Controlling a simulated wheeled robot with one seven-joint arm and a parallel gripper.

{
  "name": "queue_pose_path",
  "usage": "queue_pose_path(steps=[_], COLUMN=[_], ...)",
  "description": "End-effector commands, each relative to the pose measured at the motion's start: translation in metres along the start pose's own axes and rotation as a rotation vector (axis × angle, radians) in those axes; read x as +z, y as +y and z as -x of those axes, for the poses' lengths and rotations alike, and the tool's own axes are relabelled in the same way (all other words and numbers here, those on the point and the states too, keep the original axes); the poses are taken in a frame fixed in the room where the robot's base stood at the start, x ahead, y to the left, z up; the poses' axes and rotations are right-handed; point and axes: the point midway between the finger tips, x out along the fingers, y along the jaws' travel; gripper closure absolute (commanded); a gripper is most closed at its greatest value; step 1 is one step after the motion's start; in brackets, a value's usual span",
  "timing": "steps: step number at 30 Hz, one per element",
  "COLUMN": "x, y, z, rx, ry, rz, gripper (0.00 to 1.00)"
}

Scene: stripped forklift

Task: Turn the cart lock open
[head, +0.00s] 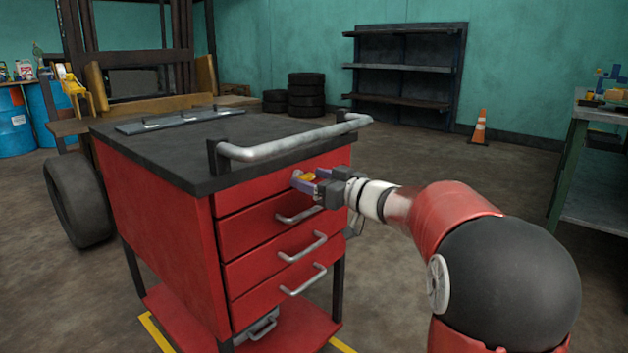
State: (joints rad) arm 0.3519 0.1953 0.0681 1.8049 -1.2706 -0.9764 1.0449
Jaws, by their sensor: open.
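The cart (165,215) is red with a dark top and stands left of centre. A small orange-yellow piece (309,177), which looks like the lock's knob, shows at the upper part of the cart's drawer front. My gripper (303,181) is open at this spot, with its fingers on either side of the orange-yellow piece. I cannot tell whether the fingers touch it. The lock's turned position is too small to make out, and the gripper partly hides it.
A grey push bar (295,140) runs along the cart's top edge, just above my gripper. Drawer handles (303,248) stick out below it. A workbench (590,110) stands at the right and an orange cone (480,127) at the back.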

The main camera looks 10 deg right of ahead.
Motion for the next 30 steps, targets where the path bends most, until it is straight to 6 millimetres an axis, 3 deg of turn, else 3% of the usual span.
queue_pose_path(steps=[1, 11, 20, 30], x=[0.0, 0.0001, 0.0004, 0.0014], y=[-0.0001, -0.0001, -0.0004, -0.0013], z=[0.0001, 0.0003, 0.0002, 0.0001], rx=[0.0, 0.0, 0.0, -0.001], ry=[0.0, 0.0, 0.0, 0.0], rz=[0.0, 0.0, 0.036, 0.253], gripper=[0.38, 0.81, 0.81, 0.81])
